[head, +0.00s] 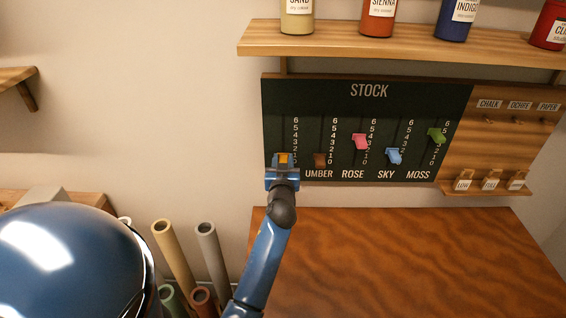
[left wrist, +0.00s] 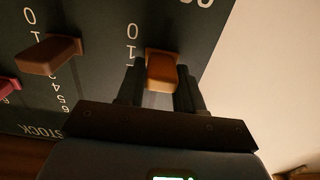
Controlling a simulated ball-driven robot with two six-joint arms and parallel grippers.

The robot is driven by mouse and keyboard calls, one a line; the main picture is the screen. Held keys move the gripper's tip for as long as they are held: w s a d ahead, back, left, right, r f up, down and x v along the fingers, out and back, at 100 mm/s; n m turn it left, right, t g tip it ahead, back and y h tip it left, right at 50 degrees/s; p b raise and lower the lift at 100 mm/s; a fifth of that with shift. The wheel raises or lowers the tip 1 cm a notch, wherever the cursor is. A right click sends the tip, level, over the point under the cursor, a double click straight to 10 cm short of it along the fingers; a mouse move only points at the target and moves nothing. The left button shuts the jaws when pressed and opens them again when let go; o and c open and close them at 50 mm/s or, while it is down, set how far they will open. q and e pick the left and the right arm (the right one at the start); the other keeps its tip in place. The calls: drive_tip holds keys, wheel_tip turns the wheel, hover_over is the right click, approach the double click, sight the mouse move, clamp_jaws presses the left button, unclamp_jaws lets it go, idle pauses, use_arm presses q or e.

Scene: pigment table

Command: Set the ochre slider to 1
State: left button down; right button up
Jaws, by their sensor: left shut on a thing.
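The stock board (head: 315,100) hangs on the wall with several slider columns. The ochre-coloured slider (head: 284,158) is in the leftmost column, low on its scale. My left gripper (head: 283,168) is shut on it and covers that column's name. In the left wrist view the slider (left wrist: 161,75) sits between the two dark fingers (left wrist: 160,88). The marks 0 and 1 show beside it. It appears close to the 1 mark, but the angle leaves its exact setting unclear. My right gripper is not in view.
The brown umber slider (head: 320,160) is just right of my gripper. Pink rose (head: 360,141), blue sky (head: 394,156) and green moss (head: 437,135) sliders stand further right. A bottle shelf (head: 400,47) is above. The wooden table (head: 400,260) below is clear.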

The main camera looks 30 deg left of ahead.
use_arm(q)
drive_tip(key=c, duration=0.8)
unclamp_jaws()
drive_tip(key=shift+s, duration=0.1)
drive_tip(key=b+v, duration=0.3)
drive_tip(key=v, duration=0.7)
drive_tip(key=shift+s+d, duration=0.25)
drive_tip(key=shift+d, duration=0.05)
drive_tip(key=shift+f, duration=0.1)
